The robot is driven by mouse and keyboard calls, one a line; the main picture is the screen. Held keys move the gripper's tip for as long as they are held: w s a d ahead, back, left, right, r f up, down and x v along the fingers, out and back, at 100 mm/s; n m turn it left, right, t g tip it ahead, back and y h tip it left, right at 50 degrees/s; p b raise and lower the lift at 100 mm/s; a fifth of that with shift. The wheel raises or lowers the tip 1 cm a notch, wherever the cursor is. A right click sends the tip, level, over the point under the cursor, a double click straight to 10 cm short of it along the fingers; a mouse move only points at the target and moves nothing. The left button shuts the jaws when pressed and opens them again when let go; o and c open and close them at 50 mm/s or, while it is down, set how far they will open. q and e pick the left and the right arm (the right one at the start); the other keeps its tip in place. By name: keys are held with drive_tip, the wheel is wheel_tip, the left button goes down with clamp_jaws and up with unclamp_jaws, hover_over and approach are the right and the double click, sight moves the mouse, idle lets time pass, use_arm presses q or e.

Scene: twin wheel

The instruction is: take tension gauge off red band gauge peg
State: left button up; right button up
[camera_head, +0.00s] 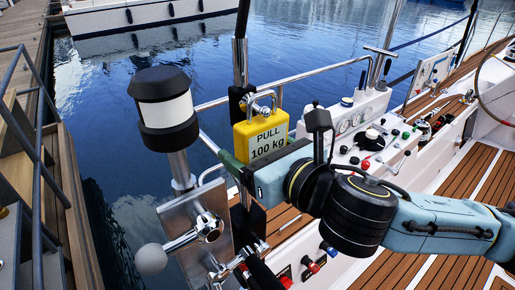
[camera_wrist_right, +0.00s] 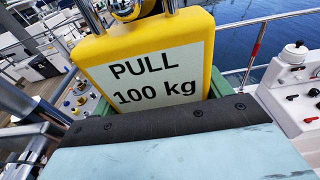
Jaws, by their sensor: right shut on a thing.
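The tension gauge (camera_head: 262,136) is a yellow block with a white label reading "PULL 100 kg" and a metal shackle on top. My right gripper (camera_head: 236,166) is shut on its lower part, coming in from the right. In the right wrist view the gauge (camera_wrist_right: 150,72) stands close in front of the gripper, between its green fingers, slightly tilted in the picture. The shackle top is cut off there. A dark post stands directly behind the gauge in the head view. I cannot make out a red-banded peg or whether the shackle hangs on one. My left gripper is not in view.
A black-and-white cylinder on a metal post (camera_head: 163,108) and a grey ball-ended lever (camera_head: 151,259) stand left of the gauge. A metal rail (camera_head: 310,75) runs behind. A white console (camera_head: 372,125) with knobs and dials is at right. Open water lies beyond.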

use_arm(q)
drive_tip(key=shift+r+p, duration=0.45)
use_arm(e)
drive_tip(key=shift+v, duration=1.95)
drive_tip(key=shift+f, duration=0.2)
